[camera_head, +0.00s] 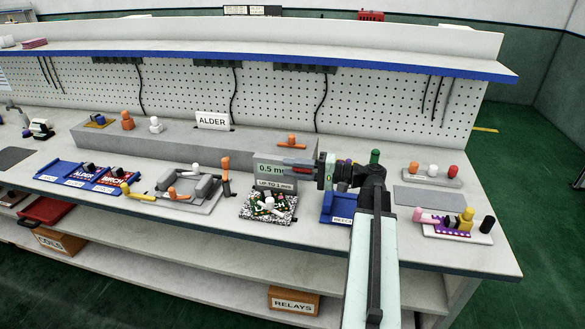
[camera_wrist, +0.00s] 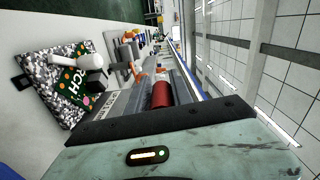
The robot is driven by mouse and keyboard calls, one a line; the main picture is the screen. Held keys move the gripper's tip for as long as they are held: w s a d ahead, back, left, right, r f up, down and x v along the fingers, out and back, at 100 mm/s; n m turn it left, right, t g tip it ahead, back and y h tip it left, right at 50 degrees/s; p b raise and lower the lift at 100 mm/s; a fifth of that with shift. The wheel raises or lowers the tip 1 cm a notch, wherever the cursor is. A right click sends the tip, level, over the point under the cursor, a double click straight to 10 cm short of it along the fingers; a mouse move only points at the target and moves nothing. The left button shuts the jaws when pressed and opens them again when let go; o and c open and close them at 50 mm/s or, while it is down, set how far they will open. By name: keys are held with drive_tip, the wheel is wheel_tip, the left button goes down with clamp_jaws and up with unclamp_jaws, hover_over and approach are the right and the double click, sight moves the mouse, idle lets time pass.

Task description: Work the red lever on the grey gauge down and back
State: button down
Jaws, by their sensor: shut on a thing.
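My gripper (camera_head: 290,168) reaches in from the right in the head view, in front of the back ledge. A grey block with a label starting "0.5 m" (camera_head: 267,169), which looks like the gauge, stands at its fingertips, with an "UP TO 1" plate (camera_head: 274,186) below. In the wrist view a red cylindrical piece, the red lever (camera_wrist: 162,95), sits between my two fingers, and they are shut on it. A little red also shows between them in the head view. My gripper hides part of the gauge and the lever's pivot, so the lever's angle cannot be told.
A speckled board holder (camera_head: 284,216) with a green board stands just in front. A grey fixture (camera_head: 207,207) with orange handles is to the left. A blue tray (camera_head: 331,216) and a green-topped peg (camera_head: 375,156) are close to my arm. The blue-edged shelf (camera_head: 300,62) overhangs behind.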

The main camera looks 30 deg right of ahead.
drive_tip(key=shift+w+d+r+t, duration=0.2)
drive_tip(key=shift+d+r+t, duration=0.1)
drive_tip(key=shift+d, duration=0.1)
drive_tip(key=c, duration=1.2)
unclamp_jaws()
drive_tip(key=shift+f, duration=0.1)
drive_tip(key=shift+s+a, duration=0.1)
drive_tip(key=v, duration=0.7)
drive_tip(key=shift+s+d, duration=0.25)
drive_tip(key=shift+d, duration=0.1)
